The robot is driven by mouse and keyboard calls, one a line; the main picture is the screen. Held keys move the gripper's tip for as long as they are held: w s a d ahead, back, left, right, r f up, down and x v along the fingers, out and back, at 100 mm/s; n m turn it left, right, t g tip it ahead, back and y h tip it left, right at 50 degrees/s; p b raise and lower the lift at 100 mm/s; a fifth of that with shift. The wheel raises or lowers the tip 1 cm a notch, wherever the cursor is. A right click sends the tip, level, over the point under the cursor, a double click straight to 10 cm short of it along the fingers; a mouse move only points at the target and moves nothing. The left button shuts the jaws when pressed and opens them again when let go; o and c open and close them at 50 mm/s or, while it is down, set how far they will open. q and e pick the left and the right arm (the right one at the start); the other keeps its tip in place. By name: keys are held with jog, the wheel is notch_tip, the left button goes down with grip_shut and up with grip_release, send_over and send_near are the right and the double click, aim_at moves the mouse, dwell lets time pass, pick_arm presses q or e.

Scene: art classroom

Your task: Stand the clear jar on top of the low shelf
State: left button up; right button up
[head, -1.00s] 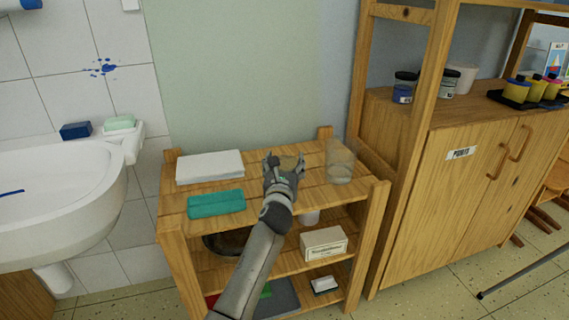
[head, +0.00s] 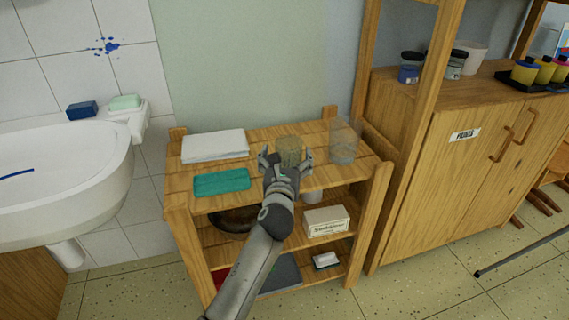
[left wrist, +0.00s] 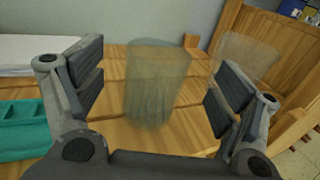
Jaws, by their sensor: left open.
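The clear jar (head: 290,152) stands upright on the slatted top of the low wooden shelf (head: 263,133), near its middle. It also shows in the left wrist view (left wrist: 157,85), see-through, with its base on the slats. My left gripper (head: 285,165) is open, its fingers to either side of the jar with visible gaps. In the left wrist view the fingers (left wrist: 157,88) are spread wide and hold nothing. A second clear container (head: 343,143) stands to the right of the jar on the same top. My right gripper is out of view.
White paper (head: 214,145) and a teal tray (head: 221,182) lie on the left of the top. A small box (head: 326,221) sits on the shelf's lower level. A washbasin (head: 85,165) is at left; a tall wooden cabinet (head: 460,180) stands close at right.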

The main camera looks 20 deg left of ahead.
pick_arm(q)
jog(key=s+a+f+n+g+h, duration=0.1)
jog(key=s+a+f+n+g, duration=0.2)
jog(key=s+f+n+g, duration=1.05)
jog(key=s+f+n+h, duration=0.1)
jog(key=s+f+n, duration=0.4)
jog(key=s, duration=0.4)
jog(key=s+d+f+n+h, duration=0.1)
jog(key=s+f+n, duration=0.4)
jog(key=s+n, duration=0.2)
jog(key=s+d+f+n+g+h, duration=0.1)
jog(key=s+f+n, duration=0.4)
jog(key=s, duration=0.6)
jog(key=shift+s+d+f+n+p, duration=0.25)
jog(key=shift+f+n+p, duration=0.15)
jog(key=shift+n, duration=0.15)
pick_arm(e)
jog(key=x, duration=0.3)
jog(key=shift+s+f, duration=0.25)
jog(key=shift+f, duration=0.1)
